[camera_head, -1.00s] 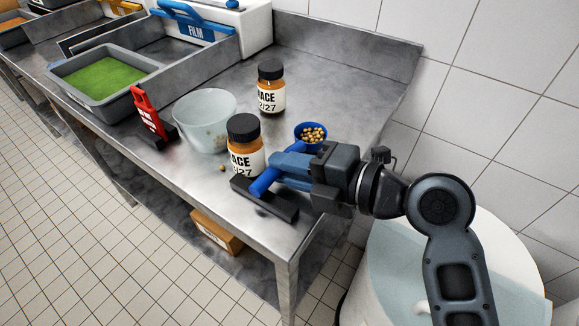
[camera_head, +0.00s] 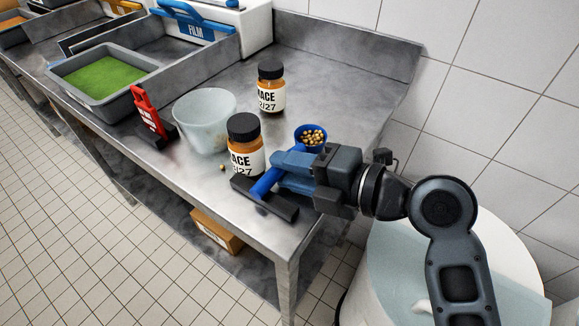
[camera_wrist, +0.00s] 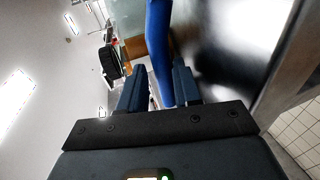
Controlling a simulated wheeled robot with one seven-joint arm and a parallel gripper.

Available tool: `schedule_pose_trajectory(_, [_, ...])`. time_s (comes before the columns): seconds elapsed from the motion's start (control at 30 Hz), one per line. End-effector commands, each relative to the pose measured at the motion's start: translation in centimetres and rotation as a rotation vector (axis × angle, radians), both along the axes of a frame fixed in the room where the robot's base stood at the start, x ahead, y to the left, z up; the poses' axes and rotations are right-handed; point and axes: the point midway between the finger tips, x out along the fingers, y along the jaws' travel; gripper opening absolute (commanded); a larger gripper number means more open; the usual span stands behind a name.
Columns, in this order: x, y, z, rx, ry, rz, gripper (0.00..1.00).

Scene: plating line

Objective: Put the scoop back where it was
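The blue scoop (camera_head: 264,183) lies with its handle end over the black rest (camera_head: 284,210) at the table's front right corner. Its bowl (camera_head: 311,138), filled with small tan balls, points to the back right. My gripper (camera_head: 283,168) is at the handle from the right, its two blue fingers apart. In the wrist view the handle (camera_wrist: 159,45) runs between the fingers (camera_wrist: 158,88), with a narrow gap on the left side. Whether the handle fully touches the rest is hard to tell.
A labelled jar (camera_head: 246,158) stands just left of the scoop, close to it. Another jar (camera_head: 271,92) stands further back. A translucent bowl (camera_head: 204,125), a red tool on a black stand (camera_head: 148,112) and a green-filled tray (camera_head: 65,88) are further left. One loose ball (camera_head: 222,167) lies on the table.

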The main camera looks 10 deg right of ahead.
Motion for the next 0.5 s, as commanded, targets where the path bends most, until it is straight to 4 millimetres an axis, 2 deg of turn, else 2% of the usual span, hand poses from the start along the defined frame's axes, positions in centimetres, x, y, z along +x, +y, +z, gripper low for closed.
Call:
schedule_pose_trajectory(0.3, [-3.9, -4.9, 1.4, -0.001, -0.001, -0.007, 0.33])
schedule_pose_trajectory(0.5, [-6.1, -7.3, 2.4, -0.001, -0.001, -0.005, 0.33])
